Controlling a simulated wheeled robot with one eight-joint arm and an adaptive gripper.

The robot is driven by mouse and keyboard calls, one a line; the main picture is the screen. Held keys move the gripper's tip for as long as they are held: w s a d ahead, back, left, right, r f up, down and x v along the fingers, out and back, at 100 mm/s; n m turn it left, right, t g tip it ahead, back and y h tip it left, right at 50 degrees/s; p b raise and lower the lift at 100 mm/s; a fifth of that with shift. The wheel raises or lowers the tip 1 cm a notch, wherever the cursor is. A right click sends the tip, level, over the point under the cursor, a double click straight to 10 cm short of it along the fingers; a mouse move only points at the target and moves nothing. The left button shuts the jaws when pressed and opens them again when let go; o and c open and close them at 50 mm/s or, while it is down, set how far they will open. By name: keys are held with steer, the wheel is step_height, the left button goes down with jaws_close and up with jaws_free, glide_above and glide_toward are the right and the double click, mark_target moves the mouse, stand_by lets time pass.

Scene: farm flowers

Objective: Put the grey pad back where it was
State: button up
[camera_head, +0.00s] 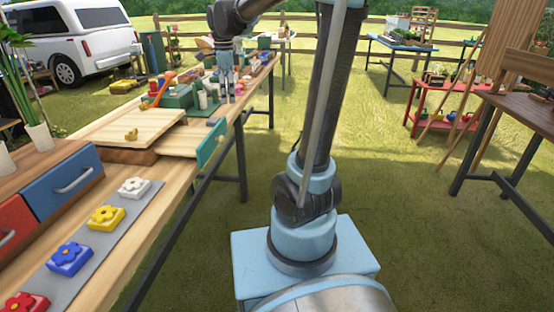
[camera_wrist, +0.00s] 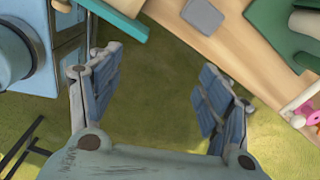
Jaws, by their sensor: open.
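A small grey square pad (camera_wrist: 203,18) lies flat on the wooden table near its edge, at the top of the wrist view. In the head view, what looks like the same pad (camera_head: 216,121) shows beside the pulled-out drawer with a teal-green front (camera_head: 211,143). My gripper (camera_wrist: 158,78) is open, with nothing between its fingers but grass behind. In the head view, my gripper (camera_head: 226,92) points down near the table's edge, beyond the pad. The pad is outside the fingers and apart from them.
A long grey strip (camera_head: 118,212) holds several flower blocks. Green boxes and small items crowd the table's far end. Open grass lies right of the table.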

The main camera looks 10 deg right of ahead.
steer(key=s+d+f+n+t, duration=0.1)
steer(key=s+d+f+n, duration=0.7)
steer(key=s, duration=0.5)
steer(key=s+d+f+n, duration=0.8)
steer(key=s+f+n, duration=0.2)
steer(key=s, duration=0.2)
steer(key=shift+s+f+t, duration=0.15)
steer(key=shift+s+t, duration=0.25)
steer(key=shift+w, duration=0.15)
steer(key=shift+w+f, duration=0.2)
steer(key=shift+w, duration=0.2)
steer(key=shift+c, duration=0.6)
